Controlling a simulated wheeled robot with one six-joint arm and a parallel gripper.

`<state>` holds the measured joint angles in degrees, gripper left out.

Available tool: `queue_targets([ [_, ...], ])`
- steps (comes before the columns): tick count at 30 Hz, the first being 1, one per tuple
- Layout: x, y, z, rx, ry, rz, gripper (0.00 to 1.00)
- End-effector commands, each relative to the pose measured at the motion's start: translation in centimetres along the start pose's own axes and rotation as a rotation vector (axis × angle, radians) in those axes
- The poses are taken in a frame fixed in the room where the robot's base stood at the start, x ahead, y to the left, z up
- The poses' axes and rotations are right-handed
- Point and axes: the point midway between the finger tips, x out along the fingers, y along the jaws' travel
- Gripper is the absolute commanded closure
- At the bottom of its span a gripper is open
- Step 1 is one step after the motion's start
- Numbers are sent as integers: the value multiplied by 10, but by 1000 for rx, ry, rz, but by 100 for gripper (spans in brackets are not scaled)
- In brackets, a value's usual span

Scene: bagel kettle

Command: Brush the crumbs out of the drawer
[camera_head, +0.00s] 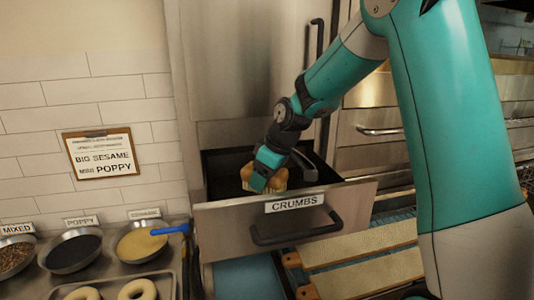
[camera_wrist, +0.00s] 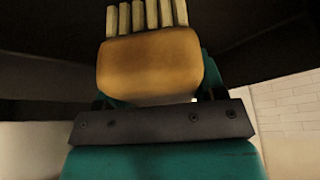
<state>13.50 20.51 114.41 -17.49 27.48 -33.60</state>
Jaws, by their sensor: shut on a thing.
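The drawer (camera_head: 230,225) labelled CRUMBS is pulled open, with a dark inside and a black bar handle on its front. My gripper (camera_head: 268,172) reaches down into the drawer and is shut on a brush (camera_head: 277,180) with a tan wooden block and pale bristles. In the wrist view the brush's wooden block (camera_wrist: 150,65) fills the middle, with a row of thick bristle tufts at the top of the picture. The drawer floor is mostly hidden by the front panel, the brush and my arm. I cannot make out crumbs in either view.
Bowls of toppings, including the poppy bowl (camera_head: 74,251) and the sesame bowl (camera_head: 142,243) with a blue-handled tool, stand at left. A tray (camera_head: 118,283) of bagels lies before them. Wooden boards (camera_head: 360,248) lie to the right below the drawer. A steel cabinet (camera_head: 240,70) rises behind.

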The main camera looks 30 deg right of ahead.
Motion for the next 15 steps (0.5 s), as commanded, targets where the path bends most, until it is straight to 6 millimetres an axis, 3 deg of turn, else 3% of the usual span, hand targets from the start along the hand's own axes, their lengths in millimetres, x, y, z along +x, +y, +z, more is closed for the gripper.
queue_targets([
  [9,-30,-2,-15,-5,3,0,59],
  [15,-40,-3,-20,-7,2,-1,59],
])
